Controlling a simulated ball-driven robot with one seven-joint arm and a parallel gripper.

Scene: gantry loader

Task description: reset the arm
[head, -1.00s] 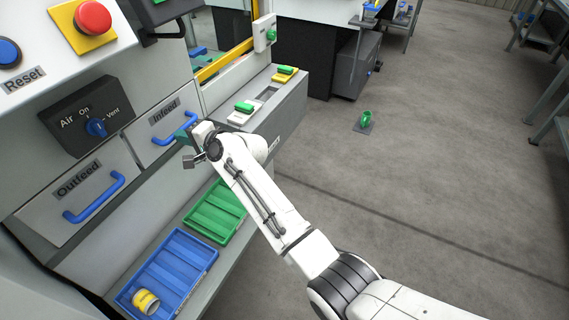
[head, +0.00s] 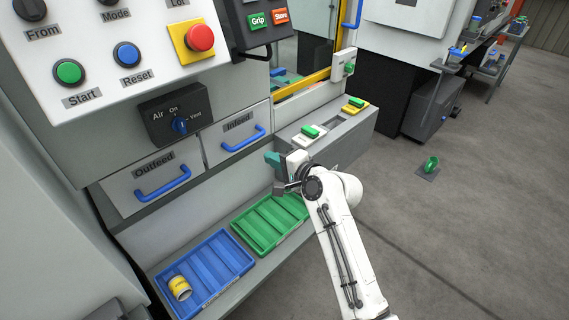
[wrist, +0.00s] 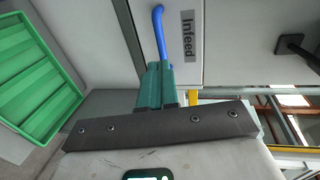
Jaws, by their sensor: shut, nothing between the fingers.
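My white arm reaches up from the lower right in the head view. My gripper (head: 272,160) has teal fingers and is in front of the machine, just below and right of the Infeed drawer. In the wrist view the teal fingers of my gripper (wrist: 160,86) are together with nothing between them. The Infeed drawer's blue handle (head: 243,139) appears close beyond the fingertips; in the wrist view the same handle (wrist: 160,35) lies just past them. I cannot tell whether they touch. The Infeed drawer (head: 222,143) looks closed.
The Outfeed drawer (head: 150,178) looks closed. Below are a blue tray (head: 219,258) with a yellow cylinder (head: 179,288) and an empty green tray (head: 262,228). A control panel with a red button (head: 200,38) is above. A ledge (head: 345,140) juts out at right; open floor lies beyond.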

